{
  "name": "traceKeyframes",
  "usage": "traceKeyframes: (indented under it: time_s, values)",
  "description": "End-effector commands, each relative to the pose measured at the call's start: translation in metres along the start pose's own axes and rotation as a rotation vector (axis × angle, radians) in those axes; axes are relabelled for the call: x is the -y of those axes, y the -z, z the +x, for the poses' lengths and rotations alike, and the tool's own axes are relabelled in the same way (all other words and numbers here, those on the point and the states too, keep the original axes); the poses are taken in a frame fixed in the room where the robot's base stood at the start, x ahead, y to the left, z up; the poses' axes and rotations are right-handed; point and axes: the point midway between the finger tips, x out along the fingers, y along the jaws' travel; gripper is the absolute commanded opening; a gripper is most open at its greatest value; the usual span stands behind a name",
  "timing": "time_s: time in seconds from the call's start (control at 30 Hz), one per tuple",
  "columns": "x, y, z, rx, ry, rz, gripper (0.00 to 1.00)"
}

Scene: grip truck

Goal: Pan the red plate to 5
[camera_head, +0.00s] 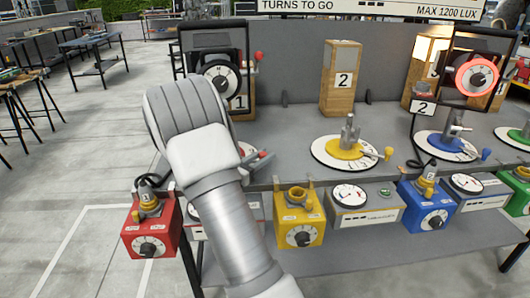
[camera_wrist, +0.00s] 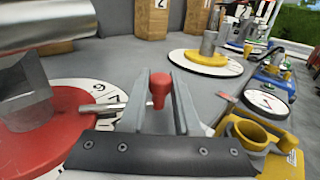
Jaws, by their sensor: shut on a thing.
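The red plate (camera_wrist: 38,150) lies on a white numbered dial (camera_wrist: 120,98) at the left of the wrist view, with a grey post on it. A 9 and a 7 show on the dial; a 5 cannot be made out. A metal rod runs from the plate to a red knob (camera_wrist: 158,84). My gripper (camera_wrist: 160,92) is shut on this red knob, its grey fingers on either side. In the head view my arm hides the plate; only part of the white dial (camera_head: 246,149) and a bit of red beside it show.
A yellow plate (camera_head: 345,149) with its own dial stands to the right, then a blue plate (camera_head: 440,143). A yellow box (camera_head: 299,216) and red box (camera_head: 151,227) hang along the bench's front. Numbered wooden blocks (camera_head: 341,80) stand behind. Bare grey bench top lies between the dials.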

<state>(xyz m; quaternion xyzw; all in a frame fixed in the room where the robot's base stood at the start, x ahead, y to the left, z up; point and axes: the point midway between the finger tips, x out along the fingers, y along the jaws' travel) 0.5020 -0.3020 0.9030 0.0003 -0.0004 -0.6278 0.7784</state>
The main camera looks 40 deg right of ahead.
Motion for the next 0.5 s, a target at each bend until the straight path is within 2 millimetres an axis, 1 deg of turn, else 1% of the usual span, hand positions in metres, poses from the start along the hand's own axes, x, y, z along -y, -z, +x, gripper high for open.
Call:
traceKeyframes:
  time_s: [0.03,0.2,0.5]
  values:
    - [-0.002,-0.003,-0.005,0.002,0.022,0.000,0.00]
    - [0.001,-0.002,-0.015,0.002,0.102,0.000,0.00]
    - [0.003,-0.001,-0.019,0.001,0.136,0.000,0.00]
